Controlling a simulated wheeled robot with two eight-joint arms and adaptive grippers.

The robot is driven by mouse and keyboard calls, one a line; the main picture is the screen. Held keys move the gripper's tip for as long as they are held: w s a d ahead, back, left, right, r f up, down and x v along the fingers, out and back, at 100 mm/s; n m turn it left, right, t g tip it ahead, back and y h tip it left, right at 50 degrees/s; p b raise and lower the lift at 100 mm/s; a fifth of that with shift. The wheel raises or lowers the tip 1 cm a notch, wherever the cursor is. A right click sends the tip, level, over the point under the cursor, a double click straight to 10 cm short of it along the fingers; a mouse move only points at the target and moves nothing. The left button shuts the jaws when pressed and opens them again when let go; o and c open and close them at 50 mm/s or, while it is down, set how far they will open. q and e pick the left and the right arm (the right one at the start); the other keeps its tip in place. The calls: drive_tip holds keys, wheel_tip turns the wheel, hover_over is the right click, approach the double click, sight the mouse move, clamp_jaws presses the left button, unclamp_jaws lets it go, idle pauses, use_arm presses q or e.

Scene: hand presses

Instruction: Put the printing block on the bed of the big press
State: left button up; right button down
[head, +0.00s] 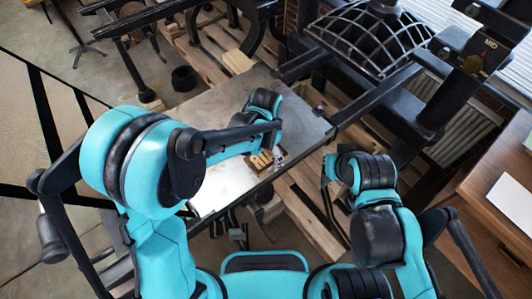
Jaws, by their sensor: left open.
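The bed of the big press is a flat grey metal plate (215,115) in the middle of the head view. A small brown block with pale yellow raised parts, which looks like the printing block (257,162), lies at the bed's front edge. My left gripper (279,158) is open, low beside the block's right end. The left forearm and wrist cover part of the bed, and I cannot tell whether the fingers touch the block. My right arm is bent to the right of the bed, and its gripper fingers do not show.
The black press frame with a ribbed cage-like part (370,40) rises behind and right of the bed. A wooden pallet (300,205) lies below. A wooden cabinet (500,185) with a white sheet stands at right. The bed's far left part is bare.

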sight(266, 156)
use_arm(q)
wheel_tip(266, 156, up, 12)
drive_tip(key=p, duration=0.3)
drive_tip(key=s+a+r+n+t, duration=0.2)
drive_tip(key=s+a+n, duration=0.3)
drive_tip(key=a, duration=0.4)
drive_tip(key=s+a+r+n+t, duration=0.3)
drive_tip(key=s+a+n+t, duration=0.2)
drive_tip(key=a, duration=0.5)
drive_tip(key=shift+s+r+n, duration=0.2)
drive_tip(key=shift+n, duration=0.2)
drive_tip(key=shift+f, duration=0.1)
wheel_tip(266, 156, down, 9)
drive_tip(key=b, duration=0.9)
drive_tip(key=shift+f, duration=0.15)
